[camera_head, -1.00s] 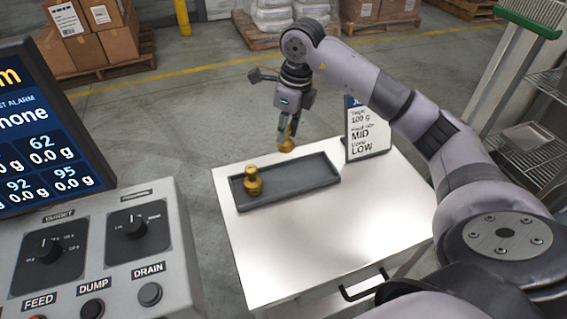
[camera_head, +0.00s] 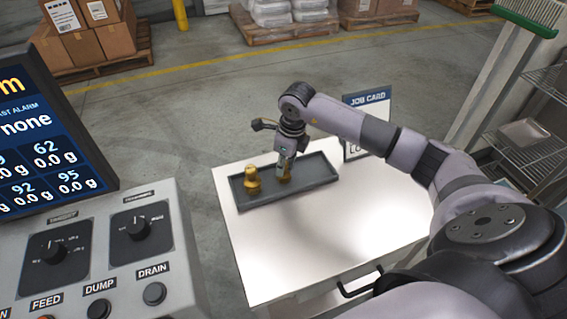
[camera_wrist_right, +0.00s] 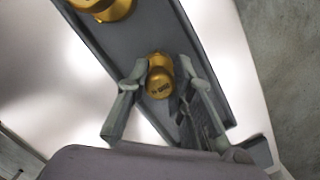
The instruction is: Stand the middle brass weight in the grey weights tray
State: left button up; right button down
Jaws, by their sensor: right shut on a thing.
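The grey weights tray (camera_head: 313,178) lies on the white table. A larger brass weight (camera_head: 252,181) stands in its left part; it also shows at the top left of the right wrist view (camera_wrist_right: 100,8). My right gripper (camera_head: 284,176) points down into the tray, right of that weight. It is shut on a smaller brass weight (camera_wrist_right: 159,78), which is upright between the fingers, low in the tray. Whether its base touches the tray floor I cannot tell. In the head view this weight is mostly hidden by the fingers. My left gripper is not in view.
A job card (camera_head: 366,125) stands at the table's back right, partly behind my right arm. A control panel (camera_head: 100,262) with knobs and buttons and a screen (camera_head: 45,130) are at the left. The table front (camera_head: 330,240) is clear.

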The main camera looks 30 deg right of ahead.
aim_at(289, 175)
jog(key=c, duration=1.9)
grip_release()
jog(key=shift+f, duration=0.1)
jog(key=o, duration=0.5)
jog(key=shift+r, duration=0.3)
jog(key=shift+s+d+r+b, duration=0.2)
jog(key=shift+r+b, duration=0.25)
jog(key=shift+r, duration=1.5)
jog(key=shift+s+d+r+b, duration=0.15)
jog(key=shift+s+r+b, duration=0.25)
jog(key=shift+r, duration=1.5)
jog(key=shift+s+d+r+b, duration=0.15)
jog(key=shift+r+b, duration=0.35)
jog(key=shift+r, duration=1.45)
